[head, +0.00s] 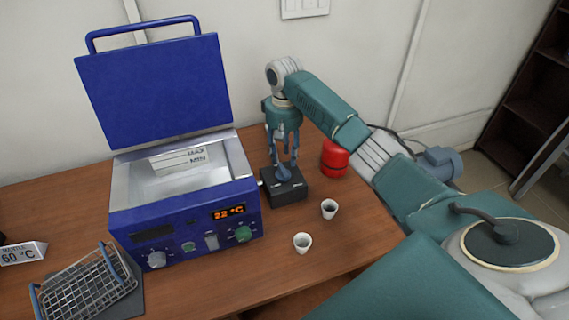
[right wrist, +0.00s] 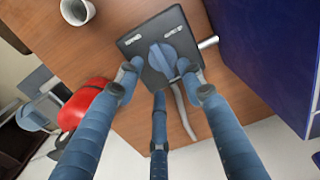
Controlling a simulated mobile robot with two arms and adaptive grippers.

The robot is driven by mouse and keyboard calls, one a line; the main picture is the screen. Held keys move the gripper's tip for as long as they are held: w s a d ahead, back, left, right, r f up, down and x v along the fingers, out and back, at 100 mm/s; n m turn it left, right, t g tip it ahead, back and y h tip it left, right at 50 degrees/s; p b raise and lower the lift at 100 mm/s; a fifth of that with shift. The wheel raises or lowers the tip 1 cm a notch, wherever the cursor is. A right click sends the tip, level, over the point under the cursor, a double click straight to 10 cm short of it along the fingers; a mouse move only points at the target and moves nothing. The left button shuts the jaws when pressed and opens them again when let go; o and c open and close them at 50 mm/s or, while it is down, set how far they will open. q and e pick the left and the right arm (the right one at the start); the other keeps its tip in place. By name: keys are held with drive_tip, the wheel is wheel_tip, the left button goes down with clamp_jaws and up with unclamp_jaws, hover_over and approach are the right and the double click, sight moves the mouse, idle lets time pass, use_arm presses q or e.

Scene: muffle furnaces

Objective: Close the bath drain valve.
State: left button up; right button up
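The bath (head: 185,215) is a blue box with its lid raised, a clear basin and a display reading 22 °C. The drain valve (head: 296,193) is a black block at its right side, with a blue knob (head: 284,173) on top. My right gripper (head: 284,158) points down over the valve. Its fingers are spread, with the tips close above or around the knob; contact cannot be told. My left gripper is not in view.
Two white cups (head: 329,209) (head: 302,242) stand in front of the valve. A red container (head: 335,158) stands right of it. A wire rack (head: 88,282) and a 60 °C sign (head: 22,253) are at the left. A grey hose (right wrist: 183,112) runs behind the valve.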

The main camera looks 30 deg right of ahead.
sight(284, 169)
drive_tip(key=f, duration=0.5)
drive_tip(key=shift+w+d, duration=0.15)
drive_tip(key=shift+d, duration=0.05)
drive_tip(key=shift+a+f+p, duration=0.1)
drive_tip(key=shift+f+p, duration=0.2)
drive_tip(key=shift+f, duration=0.3)
drive_tip(key=shift+c, duration=1)
clamp_jaws()
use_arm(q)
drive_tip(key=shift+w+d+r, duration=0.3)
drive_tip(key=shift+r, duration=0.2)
